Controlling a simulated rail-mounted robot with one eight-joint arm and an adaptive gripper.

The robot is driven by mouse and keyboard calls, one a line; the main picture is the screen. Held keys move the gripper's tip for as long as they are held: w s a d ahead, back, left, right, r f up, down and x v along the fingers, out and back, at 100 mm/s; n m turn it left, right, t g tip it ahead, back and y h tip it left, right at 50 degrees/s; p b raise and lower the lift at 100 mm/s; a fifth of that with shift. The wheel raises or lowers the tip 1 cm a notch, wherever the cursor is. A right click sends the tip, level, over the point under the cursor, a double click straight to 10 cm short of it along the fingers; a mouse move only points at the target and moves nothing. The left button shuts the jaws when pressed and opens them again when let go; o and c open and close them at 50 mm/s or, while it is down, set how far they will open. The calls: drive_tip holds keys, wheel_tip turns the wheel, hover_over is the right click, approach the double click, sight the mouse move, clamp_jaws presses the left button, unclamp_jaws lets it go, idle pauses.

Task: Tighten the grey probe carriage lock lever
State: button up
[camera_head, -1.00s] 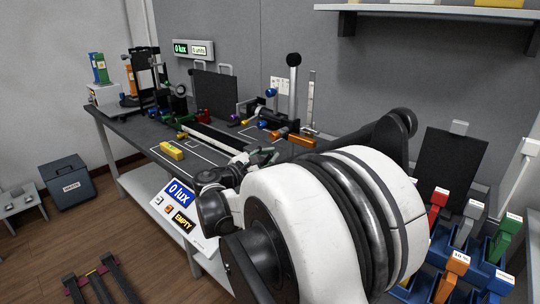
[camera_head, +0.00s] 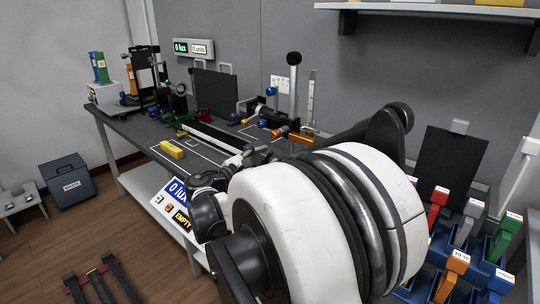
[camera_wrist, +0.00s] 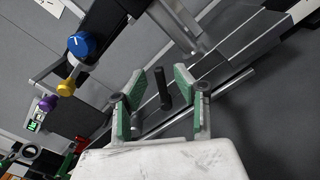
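The dark grey lever (camera_wrist: 162,87), a short upright peg, stands on the grey rail (camera_wrist: 228,66) in the wrist view. My gripper (camera_wrist: 159,78) is open, with one green-padded finger on each side of the lever. Gaps show between the lever and both pads, so it is not clamped. In the head view my gripper (camera_head: 250,156) is small, above the bench at the rail's near end. The lever cannot be made out there, and my own arm covers much of the bench.
Blue (camera_wrist: 82,45), yellow (camera_wrist: 66,87) and purple (camera_wrist: 48,103) knobs sit to the left of my gripper in the wrist view. In the head view an orange part (camera_head: 290,136) and a tall black-topped post (camera_head: 293,82) stand behind it. A yellow block (camera_head: 171,149) lies at left.

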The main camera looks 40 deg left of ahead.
drive_tip(key=s+a, duration=0.1)
drive_tip(key=s, duration=0.8)
drive_tip(key=shift+s, duration=0.3)
